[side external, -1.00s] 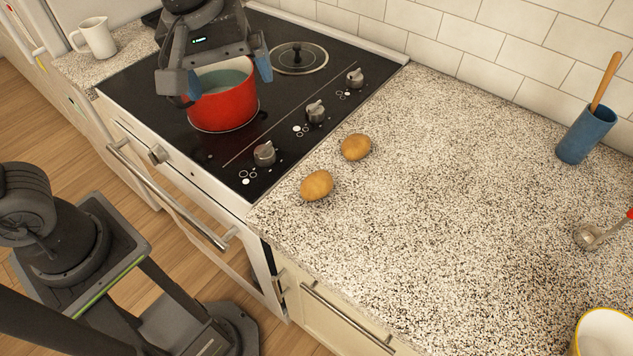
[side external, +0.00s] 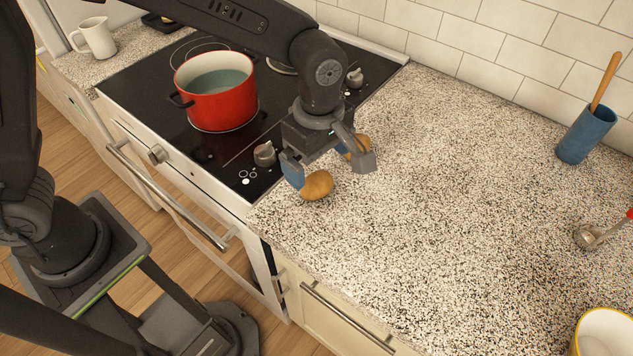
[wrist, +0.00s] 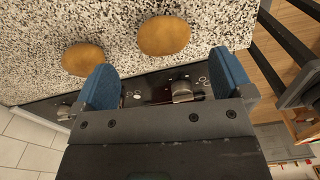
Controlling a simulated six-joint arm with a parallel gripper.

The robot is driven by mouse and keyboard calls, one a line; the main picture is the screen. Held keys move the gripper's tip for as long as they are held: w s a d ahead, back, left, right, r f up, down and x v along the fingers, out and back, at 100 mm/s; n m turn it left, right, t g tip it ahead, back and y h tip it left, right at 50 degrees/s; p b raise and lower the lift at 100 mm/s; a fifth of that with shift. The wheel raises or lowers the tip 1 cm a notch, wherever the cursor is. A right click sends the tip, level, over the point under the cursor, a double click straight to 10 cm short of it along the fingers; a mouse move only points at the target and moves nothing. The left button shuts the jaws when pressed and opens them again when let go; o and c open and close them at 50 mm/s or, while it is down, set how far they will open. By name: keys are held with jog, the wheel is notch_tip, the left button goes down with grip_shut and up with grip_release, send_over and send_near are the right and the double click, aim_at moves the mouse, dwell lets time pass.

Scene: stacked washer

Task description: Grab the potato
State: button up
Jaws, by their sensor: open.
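Two brown potatoes lie on the speckled counter beside the stove. The farther potato (side external: 358,143) is partly hidden behind the gripper. My gripper (side external: 329,168) is open and empty, pointing down over the counter's stove-side edge. In the wrist view my gripper (wrist: 167,80) shows two blue pads wide apart. There the nearer potato (wrist: 164,35) lies beyond the gap between them, and the farther potato (wrist: 83,58) lies past the left pad.
A red pot (side external: 222,100) with liquid in it stands on the black stovetop (side external: 140,95). Stove knobs (side external: 264,154) stick up beside the gripper. The middle counter is clear.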

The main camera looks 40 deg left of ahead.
aim_at(317, 177)
jog(key=shift+s+f, duration=0.15)
jog(key=shift+f, duration=1.4)
jog(key=shift+s+f, duration=0.1)
jog(key=shift+f, duration=1.4)
jog(key=shift+c, duration=0.2)
jog(key=c, duration=1)
jog(key=shift+r, duration=0.1)
